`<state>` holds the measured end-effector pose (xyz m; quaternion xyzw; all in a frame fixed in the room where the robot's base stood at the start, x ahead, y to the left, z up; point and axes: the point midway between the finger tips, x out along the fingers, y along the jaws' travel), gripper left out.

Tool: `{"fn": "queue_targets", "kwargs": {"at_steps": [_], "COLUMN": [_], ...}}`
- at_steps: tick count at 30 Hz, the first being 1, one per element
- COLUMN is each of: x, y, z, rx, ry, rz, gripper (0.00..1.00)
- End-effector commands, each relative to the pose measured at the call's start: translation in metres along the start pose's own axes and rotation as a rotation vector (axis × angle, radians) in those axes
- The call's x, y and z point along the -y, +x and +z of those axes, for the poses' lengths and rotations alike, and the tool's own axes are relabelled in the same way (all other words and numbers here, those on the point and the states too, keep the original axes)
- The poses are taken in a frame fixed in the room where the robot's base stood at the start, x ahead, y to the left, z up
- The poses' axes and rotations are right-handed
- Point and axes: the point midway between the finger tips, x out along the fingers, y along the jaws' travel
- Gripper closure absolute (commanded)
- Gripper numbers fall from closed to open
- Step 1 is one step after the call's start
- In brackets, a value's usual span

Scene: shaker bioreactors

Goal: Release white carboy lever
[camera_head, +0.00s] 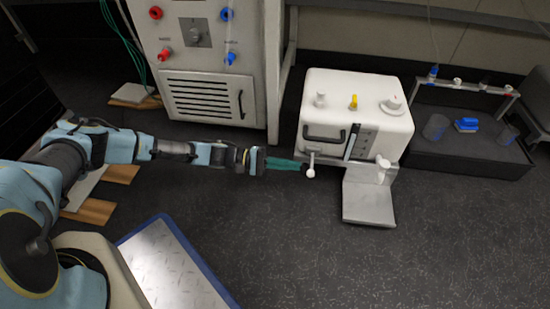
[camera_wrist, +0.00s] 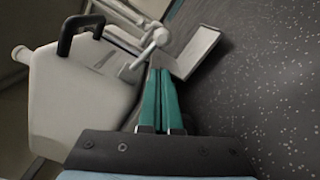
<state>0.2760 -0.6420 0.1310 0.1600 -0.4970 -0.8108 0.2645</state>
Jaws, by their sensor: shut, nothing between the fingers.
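The white carboy (camera_head: 335,90) stands upright right of centre in the head view, with a dark handle (camera_head: 324,133) on its front. It fills the left of the wrist view (camera_wrist: 75,105). A white lever with a round knob (camera_head: 311,172) sticks out at its lower front left; in the wrist view the lever (camera_wrist: 148,50) lies just beyond my fingertips. My gripper (camera_head: 298,165) has green fingers shut together with nothing between them, also seen in the wrist view (camera_wrist: 160,74). The fingertips are close to the lever; I cannot tell if they touch it.
A grey metal plate (camera_head: 368,205) juts out below the carboy's front, right of the lever. A grey cabinet with a vent (camera_head: 205,98) stands to the left. A black tray (camera_head: 460,150) with blue items lies to the right. The dark floor in front is open.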

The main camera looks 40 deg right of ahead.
Motion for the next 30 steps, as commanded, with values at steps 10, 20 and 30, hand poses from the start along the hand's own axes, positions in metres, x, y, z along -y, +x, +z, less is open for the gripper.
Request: {"fn": "queue_targets", "kwargs": {"at_steps": [10, 20, 30], "x": [-0.003, -0.002, -0.004], "y": [0.018, 0.019, 0.019], "z": [0.021, 0.021, 0.023], "rx": [-0.002, -0.002, -0.001], "ry": [0.002, 0.002, -0.050], "rz": [0.000, 0.000, -0.001], "gripper": [1.00, 1.00, 1.00]}}
